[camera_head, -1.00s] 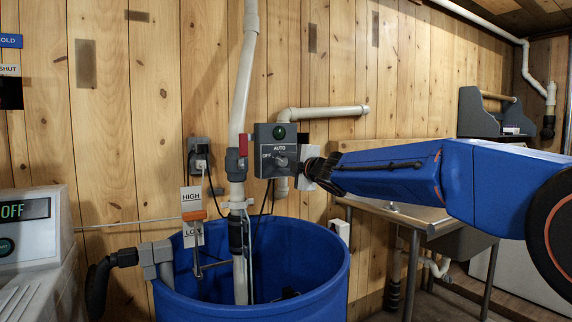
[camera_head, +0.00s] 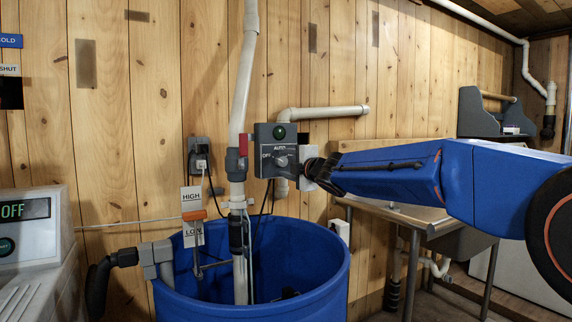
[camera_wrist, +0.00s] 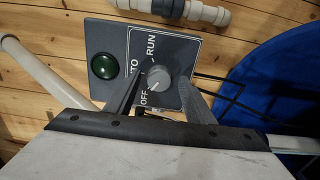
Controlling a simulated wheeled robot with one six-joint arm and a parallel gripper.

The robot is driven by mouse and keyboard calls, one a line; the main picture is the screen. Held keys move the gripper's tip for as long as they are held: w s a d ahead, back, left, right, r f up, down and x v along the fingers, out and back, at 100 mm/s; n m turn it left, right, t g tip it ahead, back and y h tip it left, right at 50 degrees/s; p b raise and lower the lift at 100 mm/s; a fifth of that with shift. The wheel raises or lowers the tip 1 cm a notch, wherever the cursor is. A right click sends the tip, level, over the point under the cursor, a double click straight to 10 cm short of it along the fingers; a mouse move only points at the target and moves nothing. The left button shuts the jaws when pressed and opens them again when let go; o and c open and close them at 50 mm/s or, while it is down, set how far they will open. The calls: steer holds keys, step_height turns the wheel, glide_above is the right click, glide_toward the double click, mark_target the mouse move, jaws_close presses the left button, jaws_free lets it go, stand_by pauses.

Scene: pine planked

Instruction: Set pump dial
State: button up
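The pump control box (camera_head: 263,136) is a dark grey box on the plank wall, with a green lamp (camera_wrist: 103,66) and a round grey dial (camera_wrist: 158,77). Its labels include OFF, AUTO and RUN; in the wrist view a finger partly hides AUTO. A small pale mark on the dial appears to face OFF. My gripper (camera_wrist: 161,83) is open, with one finger on each side of the dial. Narrow gaps seem to show between dial and fingers; I cannot make out contact. In the head view the fingers partly hide the dial.
A blue barrel (camera_head: 335,268) stands below the box. White pipes (camera_head: 240,90) rise left of it, with a red-handled valve (camera_head: 243,145). A metal table (camera_head: 420,215) is behind my arm.

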steer(key=shift+s+d, duration=0.1)
steer(key=v, duration=1.7)
steer(key=shift+d, duration=0.1)
steer(key=s+d+f+m+g+h, duration=0.1)
steer(key=s+d+f+m+h, duration=0.3)
steer(key=d, duration=0.4)
steer(key=s+d+f+m+h, duration=0.3)
steer(key=s+d+f+m, duration=0.1)
steer(key=d+f+m, duration=0.25)
steer(key=s+d+f+m+g+h, duration=0.1)
steer(key=s+d+f+m+h, duration=0.3)
steer(key=d, duration=0.4)
steer(key=s+d+f+m+g, duration=0.1)
steer(key=s+f+m+g, duration=0.1)
steer(key=s+f, duration=0.5)
steer(key=s+d+f+m+g, duration=0.1)
steer(key=s+f+m+g, duration=0.2)
steer(key=s+f+m, duration=0.2)
steer(key=s+d+f+m+g+y, duration=0.1)
steer(key=s+f+m+g, duration=0.2)
steer(key=s+f, duration=0.7)
steer(key=s, duration=0.4)
steer(key=shift+d+f, duration=0.25)
steer(key=shift+d, duration=0.05)
